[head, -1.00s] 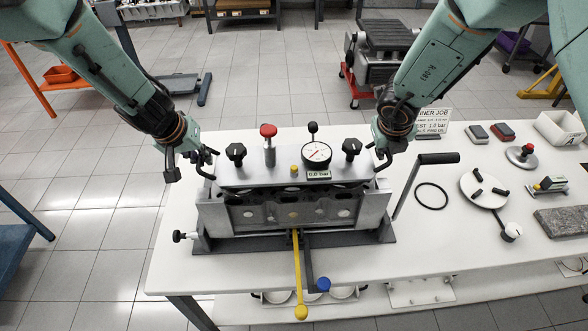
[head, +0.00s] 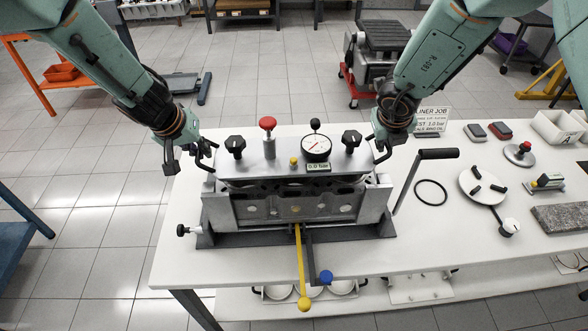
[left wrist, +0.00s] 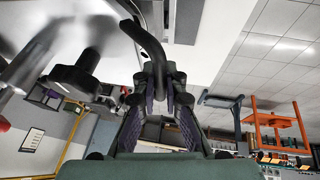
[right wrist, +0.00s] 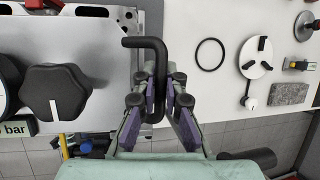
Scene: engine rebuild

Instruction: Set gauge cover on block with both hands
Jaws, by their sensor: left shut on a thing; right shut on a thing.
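The gauge cover (head: 283,171) is a silver plate with black knobs, a red knob and a round gauge (head: 316,147). It sits level over the engine block (head: 293,207), with a dark band between them; I cannot tell whether they touch. My left gripper (head: 204,158) is shut on the cover's left black handle, which also shows in the left wrist view (left wrist: 148,42). My right gripper (head: 379,150) is shut on the right black handle, a bent bar in the right wrist view (right wrist: 158,62). The block's seating face is mostly hidden under the cover.
The block stands in a fixture with a crank handle (head: 438,154) at its right and yellow (head: 301,270) and blue-ended (head: 325,278) levers in front. A black ring (head: 431,193) and a white round plate (head: 483,187) lie to the right. The table (head: 176,255) is clear at left.

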